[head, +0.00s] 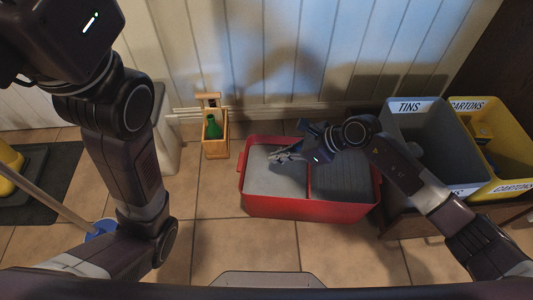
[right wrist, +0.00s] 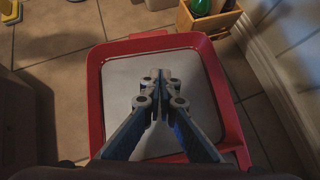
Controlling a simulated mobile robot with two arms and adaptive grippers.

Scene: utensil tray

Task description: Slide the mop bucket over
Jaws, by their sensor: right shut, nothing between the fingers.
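The mop bucket appears to be the red rectangular tub (head: 310,207) with a grey inside split by a divider. It stands on the tiled floor near the wall in the head view. It also shows in the right wrist view, where its red rim (right wrist: 95,90) surrounds a pale grey bottom. My right gripper (head: 276,157) is over the tub's left compartment, shut and empty. Its fingertips meet above the grey bottom in the right wrist view (right wrist: 160,76). I cannot tell whether they touch the tub. My left arm shows, but its gripper does not.
A wooden caddy (head: 216,148) with a green bottle (head: 213,128) stands by the wall. A grey TINS bin (head: 425,150) and yellow CARTONS bin (head: 510,150) stand at right. A pole (head: 50,195) leads to something blue (head: 100,230) at left. Tiles are clear before the tub.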

